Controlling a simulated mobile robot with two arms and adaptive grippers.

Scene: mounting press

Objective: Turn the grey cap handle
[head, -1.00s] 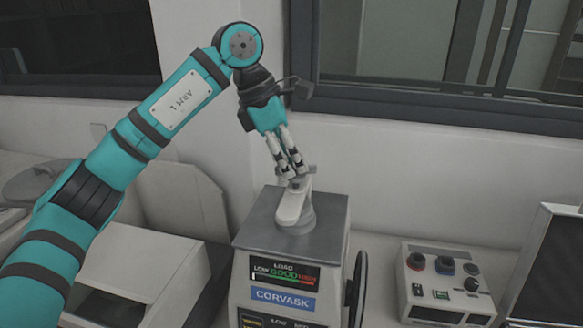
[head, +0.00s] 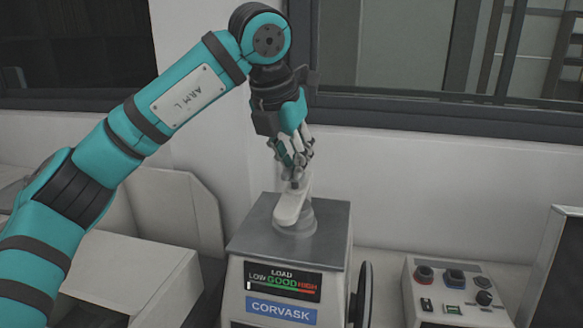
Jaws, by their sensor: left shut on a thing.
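The grey cap handle (head: 289,209) is a pale lever on the round cap on top of the press (head: 250,237). Its long end points toward the front, and a small knob stands at its far end. My left gripper (head: 295,180) comes down from above and is shut on the handle at that far end. The fingers hide part of the knob. The load display (head: 283,281) on the press front reads LOW, GOOD, HIGH, with a small white mark at its left end. My right gripper is not in view.
A control box (head: 455,292) with several knobs and buttons stands to the right of the press. A black handwheel (head: 363,295) is on the press's right side. A wall and a window frame are close behind. A pale machine (head: 135,275) stands at the left.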

